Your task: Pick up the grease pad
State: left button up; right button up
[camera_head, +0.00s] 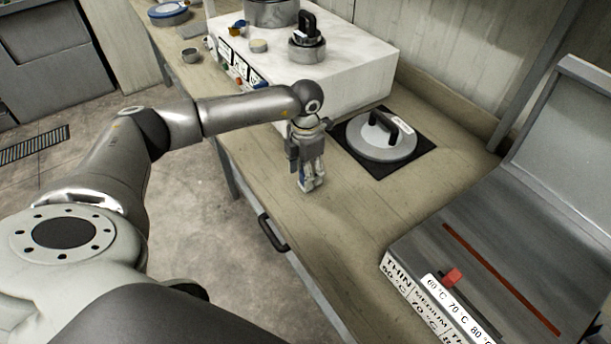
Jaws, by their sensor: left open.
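My left gripper (312,184) points down at the wooden bench, close to its front edge and left of a black square mat. Its fingers are seen from above and nothing clear shows between them. I cannot tell for sure which thing is the grease pad. A small round tan thing (259,46) lies on top of the white block, well behind the gripper. A grey round disc (388,150) with a black handle and a white label sits on the black mat (420,149), right of the gripper. My right gripper is out of view.
The white block (345,62) stands behind the gripper, carrying a handled weight (307,50) and a metal pot (271,13). A grey hinged machine (470,250) with temperature labels stands at right. The bench (335,245) is bare in front of the mat.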

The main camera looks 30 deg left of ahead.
pick_arm(q)
jog(key=shift+f, duration=0.3)
jog(key=c, duration=0.9)
jog(key=shift+c, duration=0.2)
jog(key=shift+r, duration=0.1)
jog(key=shift+r+b, duration=0.35)
jog(key=shift+r, duration=0.05)
notch_tip(320, 180, up, 2)
jog(key=shift+r+b, duration=0.1)
jog(key=shift+b, duration=0.55)
jog(key=s+d+r+b, duration=0.3)
jog(key=s+d+r, duration=0.5)
jog(key=s+r, duration=0.2)
jog(key=shift+s+d, duration=0.3)
jog(key=shift+s, duration=0.25)
